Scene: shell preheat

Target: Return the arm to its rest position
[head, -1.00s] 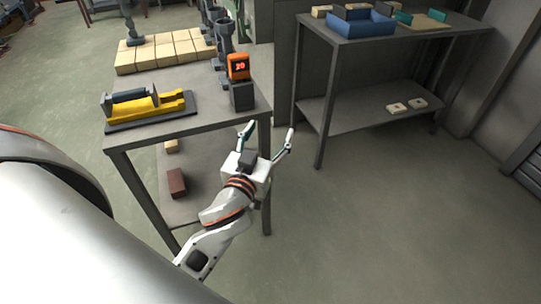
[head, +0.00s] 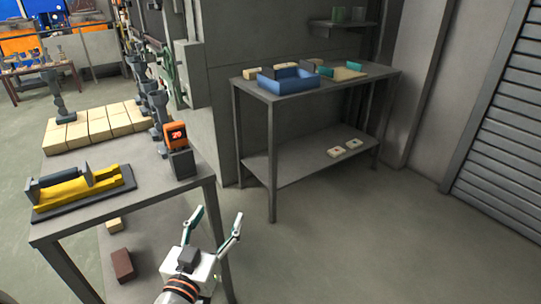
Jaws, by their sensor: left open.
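My left gripper (head: 217,228) shows at the bottom of the head view, with its two fingers spread and nothing between them. It is in front of the right end of the near workbench (head: 205,192), beside the bench's right leg and below the level of its top. The white and orange arm behind it runs out of the bottom edge. My right gripper is not in view.
The bench carries a yellow and dark tool (head: 75,190), an orange device (head: 176,136) reading 20 and several pale blocks (head: 95,125). A brown block (head: 122,265) lies below. A second table (head: 345,88) holds a blue tray (head: 288,84). Open floor (head: 370,235) lies right.

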